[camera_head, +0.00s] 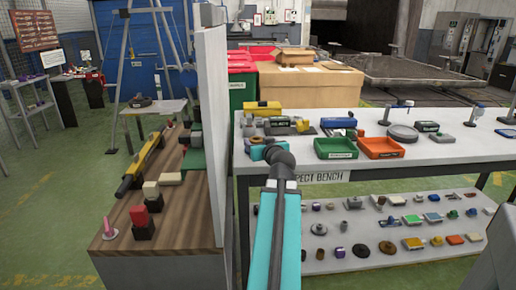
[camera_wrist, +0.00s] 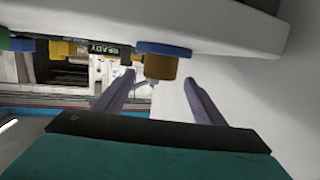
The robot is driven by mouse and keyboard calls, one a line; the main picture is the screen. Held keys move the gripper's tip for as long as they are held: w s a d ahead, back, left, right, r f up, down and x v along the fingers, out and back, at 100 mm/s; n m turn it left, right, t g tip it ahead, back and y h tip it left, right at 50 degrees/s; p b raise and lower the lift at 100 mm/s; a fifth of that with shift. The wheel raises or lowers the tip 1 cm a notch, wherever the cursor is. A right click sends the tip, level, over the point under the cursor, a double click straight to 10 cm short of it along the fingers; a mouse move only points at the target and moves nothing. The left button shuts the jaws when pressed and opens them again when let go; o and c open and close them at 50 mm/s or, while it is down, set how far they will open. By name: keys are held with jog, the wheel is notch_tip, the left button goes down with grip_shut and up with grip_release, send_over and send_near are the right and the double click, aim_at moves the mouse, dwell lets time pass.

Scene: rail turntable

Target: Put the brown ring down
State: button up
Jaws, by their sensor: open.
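My gripper (camera_wrist: 159,77) is open in the wrist view, its two dark fingers spread apart. An ochre-brown round piece (camera_wrist: 161,67) with a blue disc on top (camera_wrist: 163,48) shows in the gap beyond the fingertips; the fingers do not close on it. I cannot tell whether this piece is a ring. In the head view a brown ring-like piece (camera_head: 387,247) lies flat on the lower shelf of the bench. My arm hides the fingers in the head view.
The white bench (camera_head: 455,146) carries a green tray (camera_head: 336,148), an orange tray (camera_head: 381,147) and several parts. Its lower shelf (camera_head: 330,263) holds many small pieces. A tall white panel (camera_head: 213,120) stands left of my arm, beside a wooden table (camera_head: 185,225).

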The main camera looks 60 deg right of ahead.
aim_at(258, 142)
jog(key=shift+s+a+b, duration=0.35)
jog(key=shift+s+b, duration=0.05)
jog(key=shift+b, duration=0.75)
jog(key=b+v, duration=0.2)
jog(key=b, duration=0.4)
jog(key=shift+s+a, duration=0.1)
jog(key=shift+s+a+r+b, duration=0.15)
jog(key=shift+b, duration=0.4)
